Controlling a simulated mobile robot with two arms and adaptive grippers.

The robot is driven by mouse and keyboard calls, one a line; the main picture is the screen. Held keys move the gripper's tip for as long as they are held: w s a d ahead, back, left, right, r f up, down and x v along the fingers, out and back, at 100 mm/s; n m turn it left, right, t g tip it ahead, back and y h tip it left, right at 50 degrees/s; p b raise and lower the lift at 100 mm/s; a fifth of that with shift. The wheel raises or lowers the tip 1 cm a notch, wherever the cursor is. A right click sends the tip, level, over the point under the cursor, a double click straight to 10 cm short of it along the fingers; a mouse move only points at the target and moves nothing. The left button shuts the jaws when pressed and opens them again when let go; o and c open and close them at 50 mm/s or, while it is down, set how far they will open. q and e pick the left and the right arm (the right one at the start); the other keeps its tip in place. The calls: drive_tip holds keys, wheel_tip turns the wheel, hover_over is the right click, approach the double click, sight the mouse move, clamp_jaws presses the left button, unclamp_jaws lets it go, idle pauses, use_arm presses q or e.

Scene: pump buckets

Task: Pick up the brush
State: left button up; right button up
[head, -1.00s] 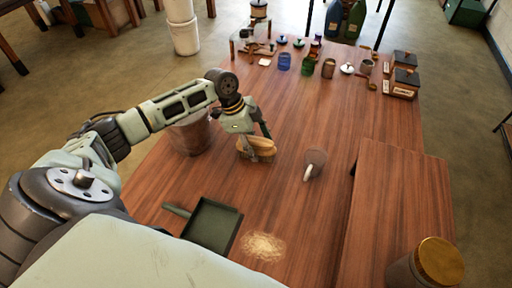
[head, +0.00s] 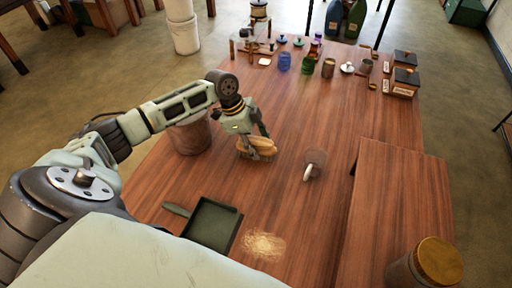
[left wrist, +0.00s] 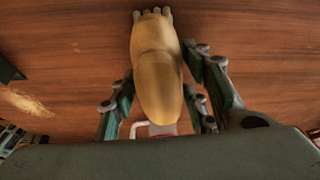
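The brush (head: 264,144) has a rounded tan wooden body and sits on the brown tabletop, right of the brown bucket. In the left wrist view the brush (left wrist: 157,70) lies lengthwise between the fingers. My left gripper (head: 255,146) is over the brush with a finger on either side. In the left wrist view my left gripper (left wrist: 160,95) looks open, with narrow gaps beside the brush; firm contact does not show. The brush's underside is mostly hidden. My right gripper is not in view.
A dark green dustpan (head: 212,225) and a pile of tan shavings (head: 264,246) lie nearer. The brown bucket (head: 190,137) stands left. Jars and boxes crowd the far end.

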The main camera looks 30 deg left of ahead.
sight(259, 140)
use_arm(q)
drive_tip(key=c, duration=0.8)
drive_tip(key=shift+r, duration=0.15)
drive_tip(key=shift+r, duration=0.3)
wheel_tip(259, 140, up, 4)
drive_tip(key=shift+w+b, duration=0.1)
drive_tip(key=shift+b, duration=0.55)
drive_tip(key=d+r, duration=0.2)
drive_tip(key=d, duration=0.1)
drive_tip(key=s+d+r, duration=0.1)
drive_tip(key=d+r, duration=0.1)
drive_tip(key=d, duration=0.2)
drive_tip(key=s+d+r+b, duration=0.1)
drive_tip(key=d+r, duration=0.1)
drive_tip(key=d, duration=0.2)
drive_tip(key=shift+d+r, duration=0.25)
drive_tip(key=shift+r, duration=0.1)
